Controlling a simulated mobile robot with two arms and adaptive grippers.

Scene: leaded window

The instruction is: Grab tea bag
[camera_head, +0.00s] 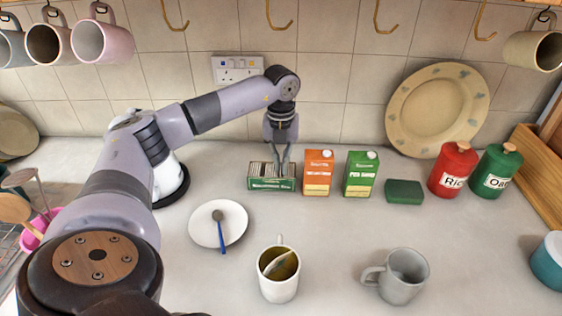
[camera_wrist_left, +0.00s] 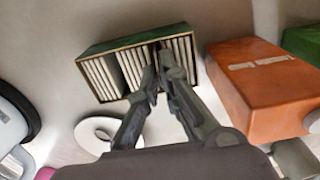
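An open tea box (camera_head: 259,184), green with white lettering, stands on the counter near the back wall. In the left wrist view the box (camera_wrist_left: 92,49) shows upright rows of pale tea bags (camera_wrist_left: 100,78) with dark gaps between them. My left gripper (camera_head: 281,172) points down into the box from above. In the left wrist view its fingertips (camera_wrist_left: 161,68) are close together among the tea bags. I cannot tell whether a bag is held between them. My right gripper is not in view.
An orange carton (camera_head: 318,174) and a green carton (camera_head: 360,175) stand right of the box. A white saucer (camera_head: 204,230) with a spoon (camera_head: 220,236), a white mug (camera_head: 279,288) with brown contents and a grey mug (camera_head: 402,281) are in front. Counter between them is clear.

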